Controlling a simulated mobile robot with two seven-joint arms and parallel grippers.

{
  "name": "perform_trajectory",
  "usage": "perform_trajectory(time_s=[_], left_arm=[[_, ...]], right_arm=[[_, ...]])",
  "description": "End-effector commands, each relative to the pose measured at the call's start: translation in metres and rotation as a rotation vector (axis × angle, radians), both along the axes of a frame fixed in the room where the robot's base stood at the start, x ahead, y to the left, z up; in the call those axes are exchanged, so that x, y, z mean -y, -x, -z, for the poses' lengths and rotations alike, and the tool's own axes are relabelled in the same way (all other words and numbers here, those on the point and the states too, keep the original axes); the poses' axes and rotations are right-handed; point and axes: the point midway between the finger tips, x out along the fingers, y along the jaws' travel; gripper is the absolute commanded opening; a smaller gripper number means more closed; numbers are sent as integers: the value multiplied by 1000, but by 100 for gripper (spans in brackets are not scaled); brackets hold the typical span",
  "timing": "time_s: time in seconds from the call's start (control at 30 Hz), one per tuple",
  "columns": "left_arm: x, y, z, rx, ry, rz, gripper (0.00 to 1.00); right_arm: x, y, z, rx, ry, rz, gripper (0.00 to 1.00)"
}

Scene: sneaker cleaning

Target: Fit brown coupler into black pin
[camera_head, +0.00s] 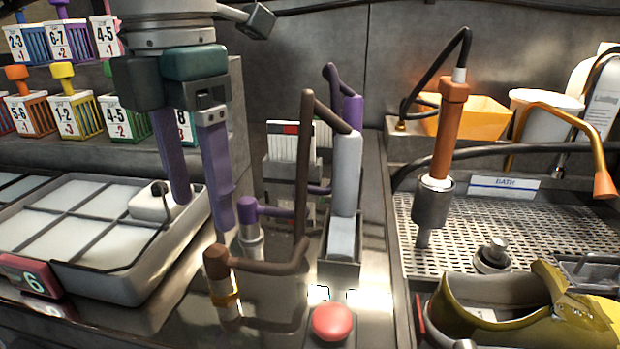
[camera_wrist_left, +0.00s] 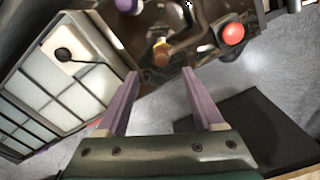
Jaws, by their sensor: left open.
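The brown coupler (camera_head: 217,262) is at the low end of a bent brown hose. It points down, with a brass collar (camera_head: 225,290) below it, near the counter's front. It also shows in the left wrist view (camera_wrist_left: 161,47), beyond the fingertips. I cannot tell a black pin for sure; whatever is under the collar is unclear. My left gripper (camera_head: 204,212) is open, its two purple fingers pointing down, up and left of the coupler. In the left wrist view, nothing is between its fingers (camera_wrist_left: 160,75). My right gripper is not in view.
A purple coupler (camera_head: 247,210) on a metal fitting stands just behind the brown one. A red button (camera_head: 331,322) is to the right. A divided tray (camera_head: 140,285) lies left, a perforated sink grate (camera_head: 530,225) and an orange sprayer (camera_head: 447,140) right.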

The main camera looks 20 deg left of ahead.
Motion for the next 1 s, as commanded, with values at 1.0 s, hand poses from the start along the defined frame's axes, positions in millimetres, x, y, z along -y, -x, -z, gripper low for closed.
perform_trajectory(time_s=[1.0], left_arm=[[1,1,96,-3,2,3,64]], right_arm=[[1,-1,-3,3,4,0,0]])
